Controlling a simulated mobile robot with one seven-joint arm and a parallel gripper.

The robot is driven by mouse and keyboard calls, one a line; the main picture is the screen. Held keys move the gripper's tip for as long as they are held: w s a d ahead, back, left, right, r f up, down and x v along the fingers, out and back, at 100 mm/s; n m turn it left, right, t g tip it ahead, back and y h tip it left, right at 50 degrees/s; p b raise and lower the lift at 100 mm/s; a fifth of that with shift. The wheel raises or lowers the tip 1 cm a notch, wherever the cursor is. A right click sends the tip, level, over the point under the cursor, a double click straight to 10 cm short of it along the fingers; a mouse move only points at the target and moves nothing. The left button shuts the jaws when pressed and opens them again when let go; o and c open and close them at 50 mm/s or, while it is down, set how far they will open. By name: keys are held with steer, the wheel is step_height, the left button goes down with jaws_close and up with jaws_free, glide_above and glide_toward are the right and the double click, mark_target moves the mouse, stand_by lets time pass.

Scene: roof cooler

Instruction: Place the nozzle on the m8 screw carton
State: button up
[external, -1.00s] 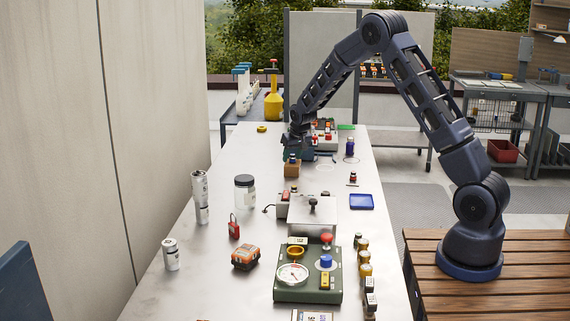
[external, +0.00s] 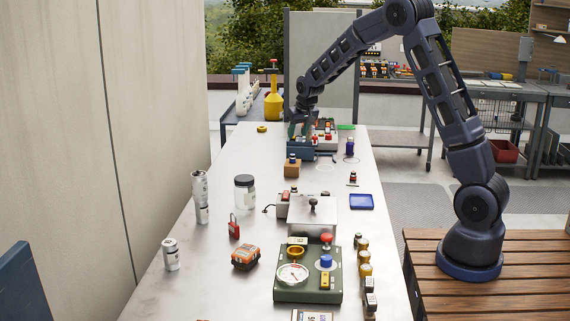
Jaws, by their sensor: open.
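A small brown box (external: 291,171), which looks like the m8 screw carton, stands towards the far end of the long table. A small dark piece with a blue part (external: 292,159) sits upright on top of it. It may be the nozzle, but it is too small to be sure. My gripper (external: 298,131) is open, pointing down, above and a little behind the box, apart from the piece. Its fingertips are small and partly lost against the blue bin and things behind.
A blue bin (external: 299,152) and a tray of red and grey parts (external: 324,138) stand just behind the box. A purple bottle (external: 350,146) is to the right. A clear jar (external: 245,191) and a grey machine (external: 313,211) stand nearer. Bare table lies left of the box.

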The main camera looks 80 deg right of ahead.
steer(key=s+a+r+n+t+y, duration=0.1)
steer(key=s+a+r+n, duration=0.1)
steer(key=a+r, duration=0.65)
steer(key=s+a+r+n, duration=0.1)
steer(key=s+a+r, duration=0.15)
steer(key=a, duration=1.05)
steer(key=s+a+r+n+t+y, duration=0.1)
steer(key=s+a+r+n, duration=0.1)
steer(key=a+r, duration=0.6)
steer(key=s+a+f+n+y, duration=0.1)
steer(key=s+a+n, duration=0.5)
steer(key=s+a, duration=1.7)
steer(key=shift+a+f+y, duration=0.35)
steer(key=shift+a+y, duration=0.05)
steer(key=shift+a, duration=0.3)
steer(key=shift+s, duration=0.1)
